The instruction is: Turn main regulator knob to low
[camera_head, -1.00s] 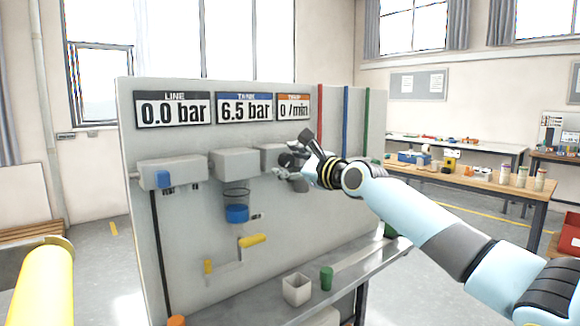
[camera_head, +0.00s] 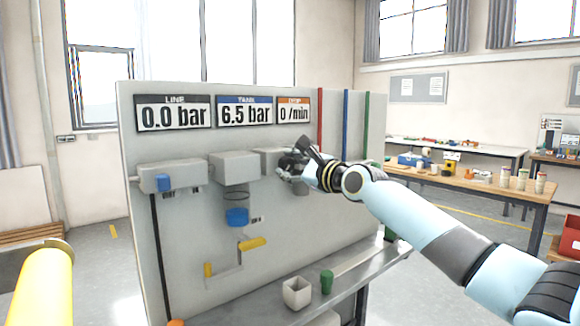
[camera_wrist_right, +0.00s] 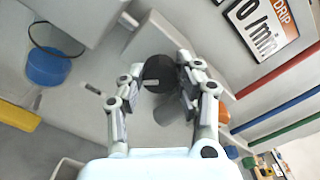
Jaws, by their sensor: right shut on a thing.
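The main regulator knob is probably the dark round knob (camera_wrist_right: 158,70) with a short pale mark, seen in the right wrist view. It is on the grey housing (camera_head: 270,160) at the right of the row on the panel. My right gripper (camera_wrist_right: 158,84) has its two fingers on either side of the knob and is shut on it. In the head view my right gripper (camera_head: 290,166) covers the knob. No low marking is readable. My left gripper is not in view.
Displays read LINE 0.0 bar (camera_head: 173,113), TANK 6.5 bar (camera_head: 244,112) and DRIP 0 /min (camera_head: 293,112). A blue-bottomed bowl (camera_head: 237,217) and yellow lever (camera_head: 253,243) are left of the gripper. A white container (camera_head: 297,293) and green cup (camera_head: 326,281) stand on the ledge below.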

